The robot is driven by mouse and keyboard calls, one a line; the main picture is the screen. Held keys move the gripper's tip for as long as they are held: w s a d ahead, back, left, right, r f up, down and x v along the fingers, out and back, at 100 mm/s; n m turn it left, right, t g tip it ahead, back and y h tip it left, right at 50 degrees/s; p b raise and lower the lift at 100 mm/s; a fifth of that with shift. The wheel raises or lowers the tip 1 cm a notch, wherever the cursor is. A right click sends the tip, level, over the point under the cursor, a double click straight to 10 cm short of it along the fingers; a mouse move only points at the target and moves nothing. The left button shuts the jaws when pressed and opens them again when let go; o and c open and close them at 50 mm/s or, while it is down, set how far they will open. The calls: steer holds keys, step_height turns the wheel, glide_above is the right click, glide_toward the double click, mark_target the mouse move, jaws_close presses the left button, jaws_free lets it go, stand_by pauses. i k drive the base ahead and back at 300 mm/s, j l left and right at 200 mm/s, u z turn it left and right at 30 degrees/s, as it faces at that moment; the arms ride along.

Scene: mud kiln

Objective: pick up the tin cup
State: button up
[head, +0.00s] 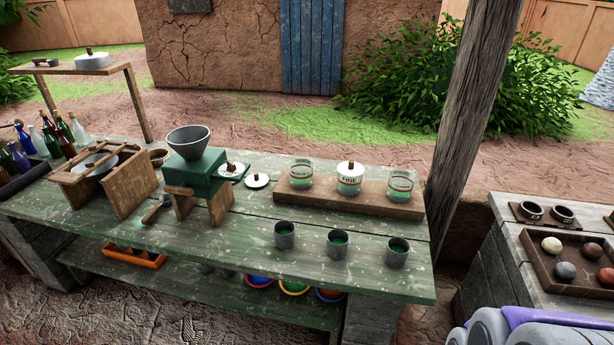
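Three grey tin cups stand upright in a loose row near the front edge of the green wooden table (240,250). They are the left cup (285,241), the middle cup (337,248) and the right cup (397,258). Each has something green inside. Which one the task means cannot be told. My gripper is not in view; only a grey and purple part that seems to be my own body shows at the bottom right.
Behind the cups a wooden board (385,206) holds three glass jars. A green grinder with a grey bowl (188,142) stands to the left. A wooden post (470,110) rises behind the table's right end. Another bench with a ball tray (537,271) is at right.

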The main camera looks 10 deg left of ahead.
mark_target(284, 230)
steer(key=i+l+u, duration=0.45)
steer(key=u, duration=0.2)
steer(key=i+l+u, duration=0.15)
steer(key=l+u, duration=0.15)
steer(key=l, duration=0.15)
steer(key=i+l+u, duration=0.1)
steer(key=l+u, duration=0.2)
steer(key=l, duration=0.1)
